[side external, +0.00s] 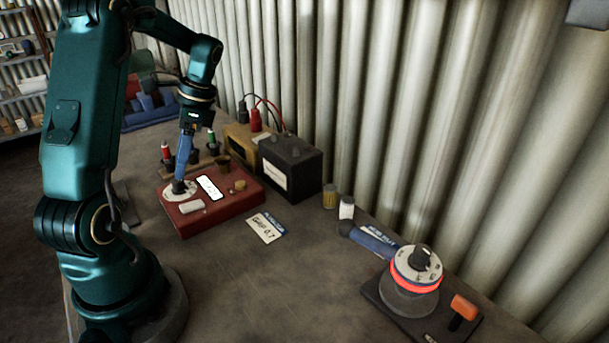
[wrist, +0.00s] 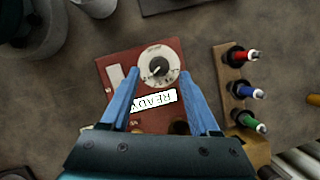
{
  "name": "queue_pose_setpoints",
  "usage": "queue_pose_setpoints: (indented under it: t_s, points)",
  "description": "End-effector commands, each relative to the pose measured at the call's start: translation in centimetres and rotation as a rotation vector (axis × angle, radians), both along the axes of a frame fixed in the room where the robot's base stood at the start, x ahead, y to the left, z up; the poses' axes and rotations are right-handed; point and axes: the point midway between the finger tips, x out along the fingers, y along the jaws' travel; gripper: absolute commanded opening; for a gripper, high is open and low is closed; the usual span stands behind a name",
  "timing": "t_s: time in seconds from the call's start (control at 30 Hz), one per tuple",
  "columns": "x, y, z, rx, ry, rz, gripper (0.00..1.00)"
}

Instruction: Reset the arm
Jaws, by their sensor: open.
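My gripper (side external: 184,158) has blue fingers and points down over a red control box (side external: 222,213) on the bench. In the wrist view its two fingers (wrist: 160,74) are apart, with nothing between them gripped. The box carries a white round dial (side external: 172,195) with a black knob (side external: 179,187). In the wrist view the knob (wrist: 157,69) lies between the fingertips, clear of both. Height above the knob is hard to tell. A white label (wrist: 153,101) reads READY. The near part of the box is hidden by my gripper in the wrist view.
Screwdriver-like tools with red, blue and green handles stand in a wooden rack (wrist: 232,85) beside the box. A black battery (side external: 290,168) stands behind it. A plate marked GRIP 0.7 (side external: 265,228) lies in front. A blue-handled tool (side external: 375,240) and a red-ringed dial unit (side external: 415,270) sit right.

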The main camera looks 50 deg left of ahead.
Motion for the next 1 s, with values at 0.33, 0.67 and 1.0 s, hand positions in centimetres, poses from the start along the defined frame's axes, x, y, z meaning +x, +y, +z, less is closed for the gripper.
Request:
queue_pose_setpoints:
  t_s: [0.33, 0.67, 1.0]
  points:
    - [0.4, -0.2, 1.2, -0.002, 0.000, -0.001, 0.62]
    - [2.6, -2.4, 4.1, 0.056, -0.076, -0.108, 0.62]
    - [3.4, -13.0, 9.1, 0.108, -0.406, -0.231, 0.62]
